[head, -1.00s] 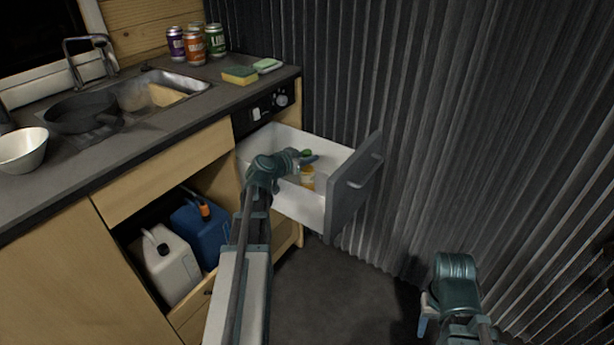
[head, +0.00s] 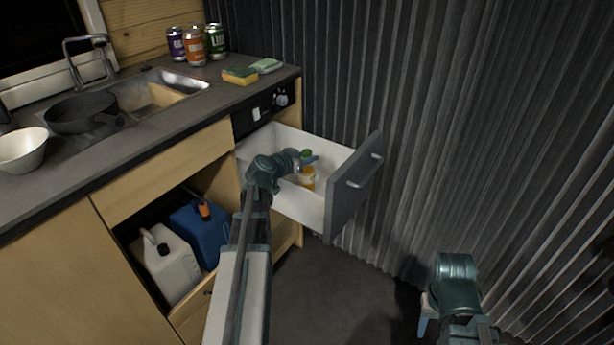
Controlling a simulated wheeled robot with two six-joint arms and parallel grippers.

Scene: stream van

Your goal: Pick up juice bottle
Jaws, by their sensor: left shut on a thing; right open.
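The juice bottle (head: 308,181) has an orange body and a green cap. It stands about upright inside the open white drawer (head: 308,207). My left gripper (head: 308,160) reaches into the drawer from the left and is shut on the bottle near its top, just below the cap. The gripper and wrist hide part of the bottle, and I cannot tell whether its base touches the drawer floor. My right gripper (head: 424,318) is open and empty at the lower right, well away from the drawer.
The drawer's grey front (head: 352,190) with its handle faces the corrugated wall. The counter (head: 190,120) holds cans (head: 195,45), sponges (head: 240,76), a dark pan (head: 82,113) and a white bowl (head: 22,150). Canisters (head: 170,262) stand in the open cabinet below.

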